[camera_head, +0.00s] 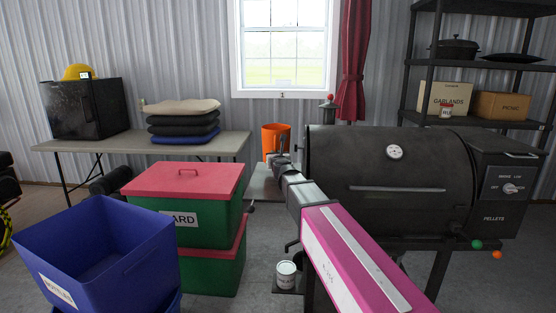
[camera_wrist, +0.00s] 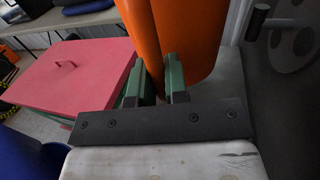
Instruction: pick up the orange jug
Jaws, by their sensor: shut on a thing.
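The orange jug (camera_head: 276,137) stands upright beyond the end of my arm, over the grey side shelf at the left of the black grill. In the wrist view the jug (camera_wrist: 192,38) fills the top middle, its top cut off by the frame edge. My gripper (camera_wrist: 157,76) has its two green fingers on either side of a narrow orange part, which looks like the jug's handle, and is shut on it. In the head view my gripper (camera_head: 281,152) partly hides the jug's lower part. I cannot tell whether the jug touches the shelf.
The black grill (camera_head: 420,185) stands close at the right. Green bins with a red lid (camera_head: 215,178) and a blue bin (camera_head: 125,265) stand at the left. A folding table (camera_head: 220,146) holds cushions (camera_head: 183,125). A white can (camera_head: 286,275) sits low by the grill.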

